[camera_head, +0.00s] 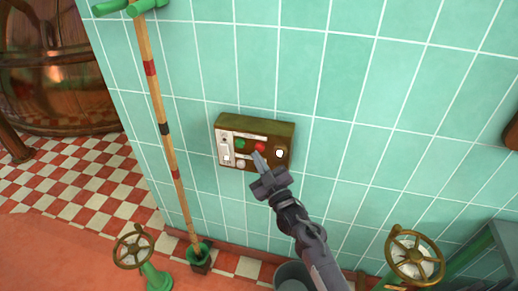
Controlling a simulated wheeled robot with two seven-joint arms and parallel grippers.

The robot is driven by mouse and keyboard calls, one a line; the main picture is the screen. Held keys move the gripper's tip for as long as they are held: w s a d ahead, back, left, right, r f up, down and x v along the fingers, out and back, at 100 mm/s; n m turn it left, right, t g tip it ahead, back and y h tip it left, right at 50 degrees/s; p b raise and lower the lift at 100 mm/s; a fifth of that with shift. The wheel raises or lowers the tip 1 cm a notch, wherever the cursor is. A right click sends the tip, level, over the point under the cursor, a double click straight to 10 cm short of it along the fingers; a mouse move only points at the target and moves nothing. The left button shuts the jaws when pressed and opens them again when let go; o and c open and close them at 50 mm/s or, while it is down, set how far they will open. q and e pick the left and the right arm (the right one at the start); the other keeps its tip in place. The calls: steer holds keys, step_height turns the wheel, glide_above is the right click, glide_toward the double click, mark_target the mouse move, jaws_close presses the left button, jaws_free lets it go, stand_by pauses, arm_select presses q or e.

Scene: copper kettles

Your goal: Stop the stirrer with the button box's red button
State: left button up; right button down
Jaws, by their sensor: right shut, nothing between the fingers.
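The button box (283,130) is a brass-brown box fixed to the green tiled wall, with a pale panel on its left side. Its red button (260,146) is right of a green button (240,143), and a white round button or lamp (279,153) is near its right end. My right gripper (258,158) is shut and empty, its tips just below the red button in the picture. I cannot tell whether the tips touch the button or the box face. My left gripper is not in view. The stirrer cannot be made out.
A wooden pole (163,115) with coloured bands stands left of the box in a green foot. Handwheels stand at lower left (133,248) and lower right (415,256). A grey bucket (291,275) is below my arm. A copper kettle (62,75) is at far left.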

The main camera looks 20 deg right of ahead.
steer(key=shift+w+d, duration=0.1)
stand_by(0.7)
steer(key=shift+w+d, duration=0.15)
steer(key=shift+w, duration=0.1)
steer(key=shift+w+d+b, duration=0.25)
steer(key=shift+w+b, duration=0.1)
steer(key=shift+b, duration=0.1)
stand_by(0.8)
steer(key=shift+s+a+p, duration=0.45)
steer(key=shift+s+p, duration=0.05)
steer(key=shift+s, duration=0.2)
steer(key=s+a+p, duration=0.1)
steer(key=s, duration=0.1)
steer(key=s+a+p, duration=0.1)
steer(key=s+a, duration=0.1)
steer(key=shift+s, duration=0.1)
stand_by(0.5)
